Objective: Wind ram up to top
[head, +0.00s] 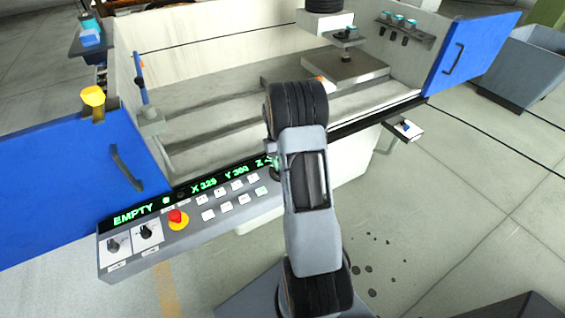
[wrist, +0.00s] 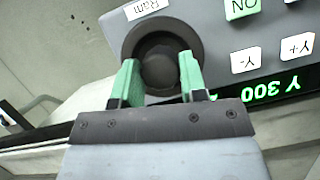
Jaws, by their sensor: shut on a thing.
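The ram knob (wrist: 160,42) is a dark round knob in a dark ring, under a white label "Ram" (wrist: 147,8) in the wrist view. My gripper (wrist: 158,64) has its two green fingers on either side of the knob and is shut on it. In the head view my gripper (head: 272,164) is mostly hidden behind my arm, at the right end of the control panel (head: 190,235), and the knob is hidden. The ram (head: 345,35) seems to be the black column and head over a grey block (head: 345,66) in the tank; a gap shows beneath it.
The green display (head: 195,186) reads "EMPTY", X 329 and Y 300; its Z value is covered by my arm. A red stop button (head: 177,217) sits on the panel. Blue doors (head: 75,185) stand open left and right (head: 470,55). A grey bin (head: 525,68) is at right.

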